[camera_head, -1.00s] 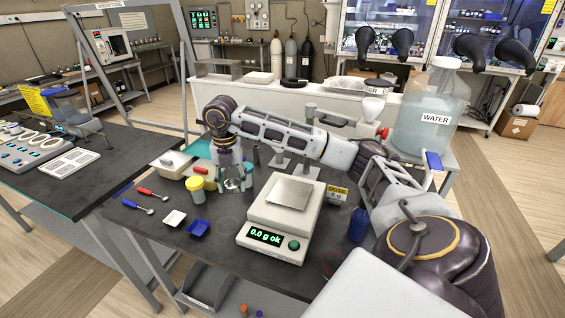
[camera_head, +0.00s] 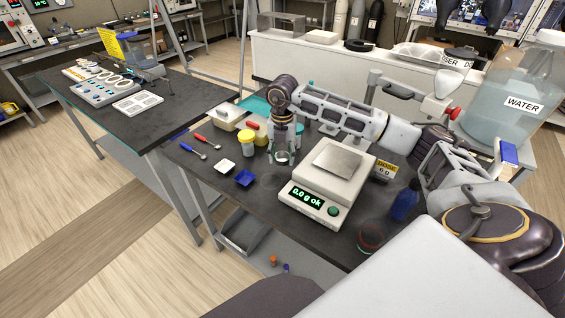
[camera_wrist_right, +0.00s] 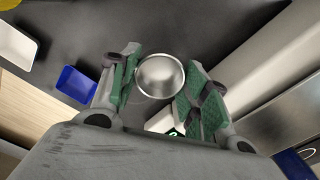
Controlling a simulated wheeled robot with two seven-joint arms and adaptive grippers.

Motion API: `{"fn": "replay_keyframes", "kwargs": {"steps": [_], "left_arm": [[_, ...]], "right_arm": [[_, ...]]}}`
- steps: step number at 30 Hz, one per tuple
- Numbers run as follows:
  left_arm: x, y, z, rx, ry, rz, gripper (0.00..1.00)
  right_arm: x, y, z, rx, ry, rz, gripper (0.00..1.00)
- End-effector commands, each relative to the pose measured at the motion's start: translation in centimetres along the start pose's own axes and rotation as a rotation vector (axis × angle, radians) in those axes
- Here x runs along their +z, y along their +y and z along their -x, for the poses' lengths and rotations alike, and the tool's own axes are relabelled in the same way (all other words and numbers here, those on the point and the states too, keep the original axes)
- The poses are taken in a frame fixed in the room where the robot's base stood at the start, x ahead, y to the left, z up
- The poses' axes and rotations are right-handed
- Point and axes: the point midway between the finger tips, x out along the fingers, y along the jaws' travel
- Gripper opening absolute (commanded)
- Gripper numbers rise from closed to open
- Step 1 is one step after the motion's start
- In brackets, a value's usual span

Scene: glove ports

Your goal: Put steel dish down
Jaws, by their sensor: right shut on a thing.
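My right gripper (camera_head: 282,155) points down at the dark bench, between the yellow-lidded jar (camera_head: 247,143) and the white balance (camera_head: 328,187). It is shut on the small round steel dish (camera_head: 282,158). In the right wrist view the shiny dish (camera_wrist_right: 160,76) sits between the two green-padded fingers (camera_wrist_right: 157,92). I cannot tell whether its base touches the bench. The balance has a bare square steel pan (camera_head: 343,158) and reads 0.0 g ok. My left gripper is not in view.
A white weighing boat (camera_head: 227,165) and a blue one (camera_head: 245,178) lie left of the gripper, with red and blue spoons beyond. A blue bottle (camera_head: 405,202) stands right of the balance. Bare bench lies before the gripper.

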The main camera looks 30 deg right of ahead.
Motion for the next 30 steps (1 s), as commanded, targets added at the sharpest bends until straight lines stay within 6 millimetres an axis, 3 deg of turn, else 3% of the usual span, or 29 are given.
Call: {"fn": "replay_keyframes", "kwargs": {"steps": [15, 29, 30], "left_arm": [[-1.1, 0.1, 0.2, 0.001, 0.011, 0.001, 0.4], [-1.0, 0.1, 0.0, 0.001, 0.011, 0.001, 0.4], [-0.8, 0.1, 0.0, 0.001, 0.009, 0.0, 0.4]], "right_arm": [[0.0, 0.0, -3.6, -0.001, 0.001, -0.001, 0.24], [0.0, 0.0, -4.1, 0.0, 0.0, 0.0, 0.24], [0.0, 0.0, -4.1, 0.0, 0.0, 0.0, 0.49]]}}
